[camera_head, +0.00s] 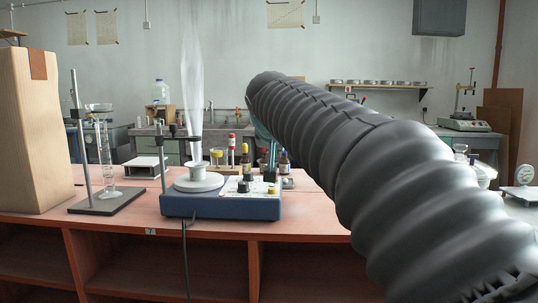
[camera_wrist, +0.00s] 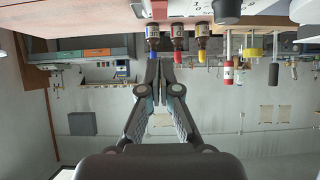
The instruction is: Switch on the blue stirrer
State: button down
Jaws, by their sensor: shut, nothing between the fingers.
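The blue stirrer (camera_head: 221,205) stands on the red bench, with a round white plate (camera_head: 199,182) at its left and a light control panel with dark and yellow knobs at its right. In the wrist view, which is upside down, a pale panel with a small red part (camera_wrist: 137,10) and a black knob (camera_wrist: 227,11) shows along the top edge. My gripper (camera_wrist: 160,66) is shut and empty, its fingertips together near the bottles. In the head view my gripper (camera_head: 270,165) is over the right end of the stirrer, partly hidden by my arm. The switch's state cannot be told.
Small bottles (camera_head: 284,161) with coloured caps stand behind the stirrer. A cardboard box (camera_head: 33,130) and a stand with a glass cylinder (camera_head: 105,160) are at the left. A cable (camera_head: 184,250) hangs over the front edge. A tall translucent shape (camera_head: 192,80) rises above the plate.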

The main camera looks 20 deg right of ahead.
jog(key=s+a+r+b, duration=0.2)
jog(key=s+a, duration=0.1)
jog(key=s, duration=0.6)
jog(key=shift+r, duration=0.25)
jog(key=shift+s+f, duration=0.1)
jog(key=shift+s, duration=0.05)
jog(key=s+f, duration=0.3)
jog(key=f, duration=0.1)
jog(key=s+f+n+g+y, duration=0.1)
jog(key=s+f, duration=0.2)
jog(key=f, duration=0.2)
jog(key=s+f+n+g, duration=0.1)
jog(key=s+f, duration=0.2)
jog(key=f, duration=0.2)
jog(key=shift+d+y, duration=0.3)
jog(key=s+f+g+y, duration=0.1)
jog(key=s+f, duration=0.5)
jog(key=f, duration=0.3)
jog(key=s+a+f+n+g+y, duration=0.1)
jog(key=s+f, duration=0.6)
jog(key=f, duration=0.3)
jog(key=shift+f+n+g, duration=0.25)
jog(key=shift+n+g, duration=0.05)
jog(key=shift+g, duration=0.1)
